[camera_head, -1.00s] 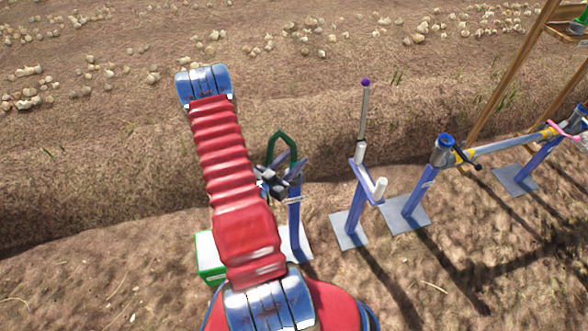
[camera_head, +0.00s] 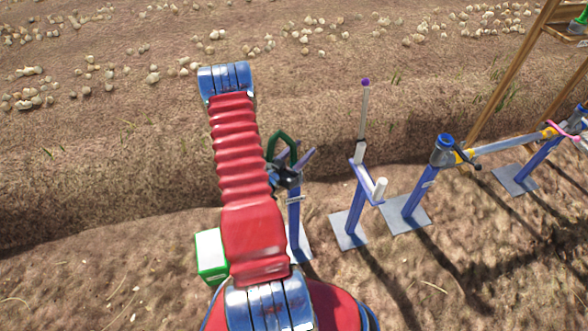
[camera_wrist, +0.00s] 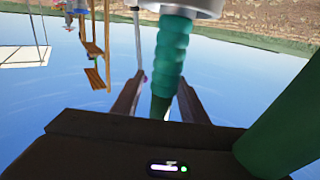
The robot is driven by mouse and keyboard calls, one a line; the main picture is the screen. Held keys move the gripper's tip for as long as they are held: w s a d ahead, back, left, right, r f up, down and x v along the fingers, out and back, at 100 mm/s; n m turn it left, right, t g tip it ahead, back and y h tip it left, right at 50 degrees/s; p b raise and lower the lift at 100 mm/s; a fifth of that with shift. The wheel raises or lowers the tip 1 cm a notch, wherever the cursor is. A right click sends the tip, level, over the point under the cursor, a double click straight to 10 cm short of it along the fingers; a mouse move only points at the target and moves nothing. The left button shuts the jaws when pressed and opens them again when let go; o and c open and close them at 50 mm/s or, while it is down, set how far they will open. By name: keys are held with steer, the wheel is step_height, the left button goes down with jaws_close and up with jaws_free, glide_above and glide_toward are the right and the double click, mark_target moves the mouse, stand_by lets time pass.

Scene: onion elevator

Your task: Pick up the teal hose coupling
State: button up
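The teal hose coupling (camera_wrist: 172,60), a ribbed upright piece, shows in the wrist view below a pale grey round end (camera_wrist: 190,6). My gripper (camera_wrist: 158,92) has its dark fingers apart, one on each side of the coupling. A gap shows on the left side; I cannot tell whether the right finger touches it. In the head view my gripper is mostly hidden behind my red arm, near a blue stand (camera_head: 294,215), and I cannot make out the coupling there.
A dark green bar (camera_wrist: 290,125) lies close at the right of the wrist view. Right of the blue stand are a purple-tipped rod (camera_head: 363,110) on another stand and a blue post (camera_head: 425,180) carrying a horizontal pipe (camera_head: 505,145). A green-and-white box (camera_head: 210,255) sits left of my arm.

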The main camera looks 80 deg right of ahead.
jaws_close()
stand_by(0.3)
stand_by(0.3)
